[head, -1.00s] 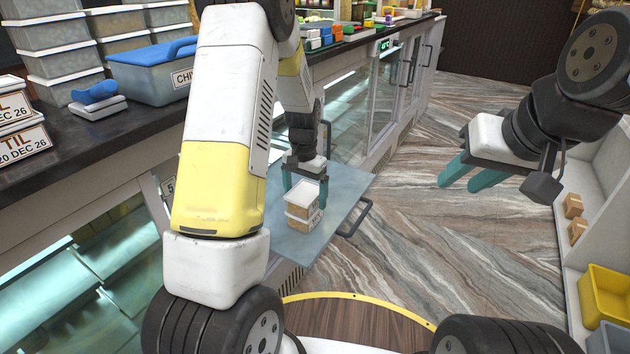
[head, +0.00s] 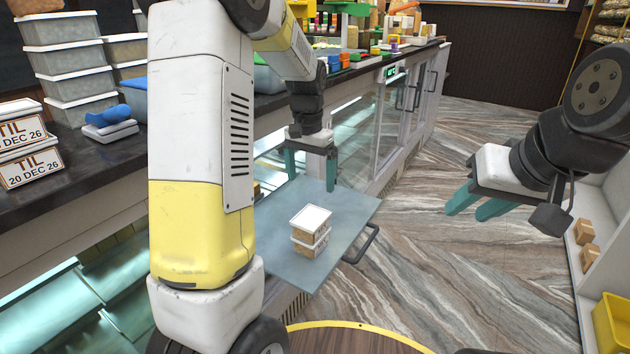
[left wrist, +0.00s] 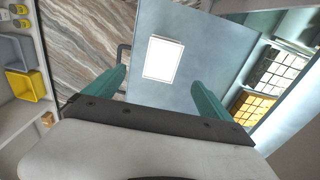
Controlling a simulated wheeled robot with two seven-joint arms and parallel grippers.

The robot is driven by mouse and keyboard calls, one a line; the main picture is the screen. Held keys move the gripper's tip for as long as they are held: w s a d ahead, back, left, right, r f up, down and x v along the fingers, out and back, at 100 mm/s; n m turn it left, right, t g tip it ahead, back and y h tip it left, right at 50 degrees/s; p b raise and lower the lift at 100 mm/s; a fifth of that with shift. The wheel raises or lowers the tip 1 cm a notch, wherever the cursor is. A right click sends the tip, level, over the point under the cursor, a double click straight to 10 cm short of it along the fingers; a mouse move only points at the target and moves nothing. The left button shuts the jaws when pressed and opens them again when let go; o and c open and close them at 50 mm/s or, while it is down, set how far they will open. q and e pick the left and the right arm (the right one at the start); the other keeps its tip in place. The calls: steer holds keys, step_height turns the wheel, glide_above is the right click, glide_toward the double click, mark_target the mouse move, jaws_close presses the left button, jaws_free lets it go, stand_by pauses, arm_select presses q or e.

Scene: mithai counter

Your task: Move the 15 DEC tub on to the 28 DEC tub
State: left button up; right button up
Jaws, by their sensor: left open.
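Two small clear tubs with white lids and tan contents are stacked on a grey-blue open panel (head: 345,205). The upper tub (head: 311,218) rests on the lower tub (head: 308,250), roughly lined up. Their dates are not readable, so I cannot tell which is 15 DEC or 28 DEC. My left gripper (head: 311,184) is open and empty, above and behind the stack, apart from it. In the left wrist view, the upper tub's white lid (left wrist: 163,59) shows between and beyond the open fingers (left wrist: 160,78). My right gripper (head: 475,205) is open and empty over the floor.
The counter at left holds TIL tubs marked 20 DEC 26 (head: 30,165), a scale with a blue scoop (head: 110,124) and stacked tubs (head: 65,60). The panel has a dark handle (head: 362,243). A shelf with small boxes and a yellow bin (head: 613,325) stands at right.

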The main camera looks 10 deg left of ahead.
arm_select(q)
steer(key=s+r+n+t, duration=0.1)
steer(key=s+r+t, duration=0.1)
steer(key=s, duration=0.5)
steer(key=s+d+r+n+t+h, duration=0.1)
steer(key=s+r+t, duration=0.1)
steer(key=s+r, duration=0.3)
steer(key=s+d+r+n+t+h, duration=0.1)
steer(key=s+r, duration=0.3)
steer(key=s, duration=0.7)
steer(key=shift+r+t, duration=0.25)
steer(key=shift+t, duration=0.15)
steer(key=shift+s, duration=0.1)
